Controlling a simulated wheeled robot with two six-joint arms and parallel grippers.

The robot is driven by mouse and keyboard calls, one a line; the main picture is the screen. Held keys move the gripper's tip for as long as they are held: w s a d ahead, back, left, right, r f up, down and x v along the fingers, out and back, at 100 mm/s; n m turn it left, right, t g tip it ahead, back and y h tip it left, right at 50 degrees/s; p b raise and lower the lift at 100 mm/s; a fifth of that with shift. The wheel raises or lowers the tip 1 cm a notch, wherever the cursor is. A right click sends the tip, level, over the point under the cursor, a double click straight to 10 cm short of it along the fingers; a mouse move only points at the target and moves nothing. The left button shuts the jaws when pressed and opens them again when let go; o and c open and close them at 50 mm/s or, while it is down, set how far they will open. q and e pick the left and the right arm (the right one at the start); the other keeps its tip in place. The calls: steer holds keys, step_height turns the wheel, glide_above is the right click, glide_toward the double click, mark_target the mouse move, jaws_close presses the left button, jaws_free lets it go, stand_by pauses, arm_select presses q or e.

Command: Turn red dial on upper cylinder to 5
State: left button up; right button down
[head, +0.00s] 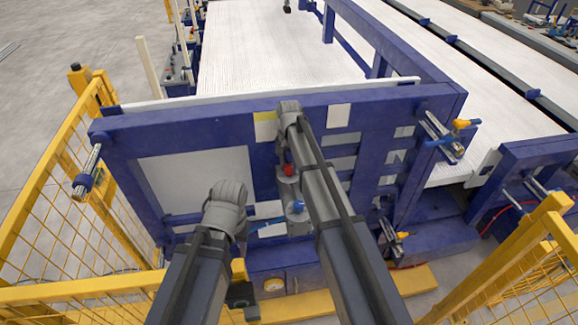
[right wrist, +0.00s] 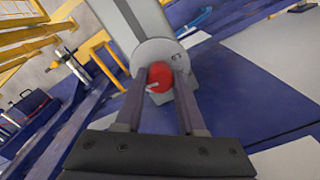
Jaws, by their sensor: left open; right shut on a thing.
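The red dial (head: 288,170) sits on the end of the grey upper cylinder (head: 286,188), mounted on the blue frame. In the right wrist view, the red dial (right wrist: 160,75) lies between the fingers of my right gripper (right wrist: 161,82), which is shut on it. A round grey face (right wrist: 146,53) surrounds the dial; its small marks are too blurred to read. A white pointer-like mark shows on the dial. The right gripper is mostly hidden behind my right arm there.
A lower cylinder with a blue dial (head: 297,206) is just below the upper one. Yellow fences (head: 52,195) stand at left and right. A round gauge (head: 274,285) is low on the frame.

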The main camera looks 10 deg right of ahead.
mark_target(289, 167)
stand_by(0.3)
steer(key=c, duration=0.5)
jaws_free()
steer(key=shift+r, duration=0.1)
step_height(289, 167, up, 8)
steer(key=p, duration=0.8)
steer(key=shift+f, duration=0.2)
